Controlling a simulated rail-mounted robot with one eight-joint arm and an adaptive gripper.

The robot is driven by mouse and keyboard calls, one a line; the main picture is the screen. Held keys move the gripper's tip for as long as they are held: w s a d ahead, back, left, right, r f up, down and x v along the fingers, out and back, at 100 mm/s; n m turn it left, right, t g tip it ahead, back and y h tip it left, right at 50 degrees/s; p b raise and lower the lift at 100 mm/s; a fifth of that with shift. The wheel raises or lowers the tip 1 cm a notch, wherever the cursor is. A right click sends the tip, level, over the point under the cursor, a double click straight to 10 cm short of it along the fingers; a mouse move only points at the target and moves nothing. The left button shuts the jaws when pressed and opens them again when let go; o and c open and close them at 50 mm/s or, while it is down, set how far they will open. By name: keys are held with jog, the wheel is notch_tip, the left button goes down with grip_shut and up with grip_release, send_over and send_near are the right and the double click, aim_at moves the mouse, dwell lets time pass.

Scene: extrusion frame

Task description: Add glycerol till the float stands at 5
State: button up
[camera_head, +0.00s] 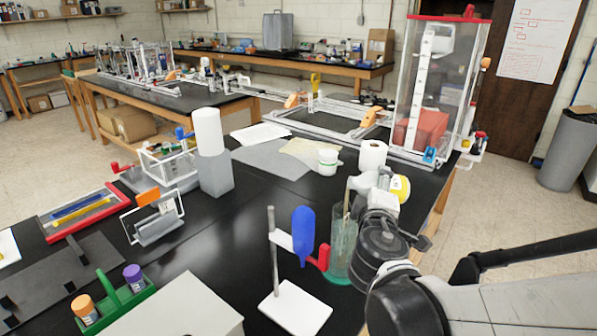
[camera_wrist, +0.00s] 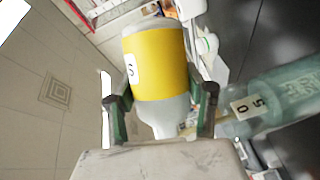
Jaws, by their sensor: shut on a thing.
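My gripper (camera_wrist: 160,105) is shut on a bottle with a yellow label (camera_wrist: 160,68), one finger on each side. In the head view the bottle (camera_head: 401,187) is tipped over, its pale neck pointing left, close above the cylinder's mouth. The clear greenish cylinder (camera_head: 341,262) stands on the black bench, left of my gripper. A tan stem, seemingly the float (camera_head: 347,205), sticks out of its top. In the wrist view the cylinder (camera_wrist: 290,97) is at the right, with a pale tag (camera_wrist: 249,105) reading 0 and 5. The liquid level and any pouring stream cannot be made out.
A stand with a white base (camera_head: 295,308) holds a blue bulb (camera_head: 304,232) and a red part close left of the cylinder. A white roll (camera_head: 372,156) and white tub (camera_head: 328,162) stand behind. A tall clear red-topped case (camera_head: 436,85) is at back right.

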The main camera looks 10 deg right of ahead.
dwell(0.6)
jog(key=shift+r+p, duration=0.25)
jog(key=shift+p, duration=0.1)
jog(key=shift+a+r+m+g+y+p, duration=0.15)
jog(key=shift+r+m+g+y+p, duration=0.25)
jog(key=shift+m+p, duration=0.7)
jog(key=shift+a+f+m+y+b, duration=0.2)
jog(key=shift+f+m+y+b, duration=0.1)
jog(key=shift+f+m, duration=0.4)
jog(key=shift+a+r+m+g+y+p, duration=0.25)
jog(key=shift+r+m+g+y+p, duration=0.35)
jog(key=shift+m+p, duration=0.7)
jog(key=shift+d+f+m+y, duration=0.35)
jog(key=shift+f+m+y, duration=0.05)
jog(key=shift+m, duration=0.1)
jog(key=shift+d+f+m+y+b, duration=0.2)
jog(key=shift+d+f+m+y, duration=0.2)
jog(key=shift+m, duration=0.2)
jog(key=shift+d+f+m+y+b, duration=0.15)
jog(key=shift+d+m+y, duration=0.1)
jog(key=shift+m+y, duration=0.3)
jog(key=shift+d+f+m+y+b, duration=0.25)
jog(key=shift+f+m+b, duration=0.15)
jog(key=shift+f+b, duration=0.1)
jog(key=shift+d+f+m+y+b, duration=0.1)
jog(key=shift+f+m+y+b, duration=0.1)
jog(key=shift+f+m+b, duration=0.2)
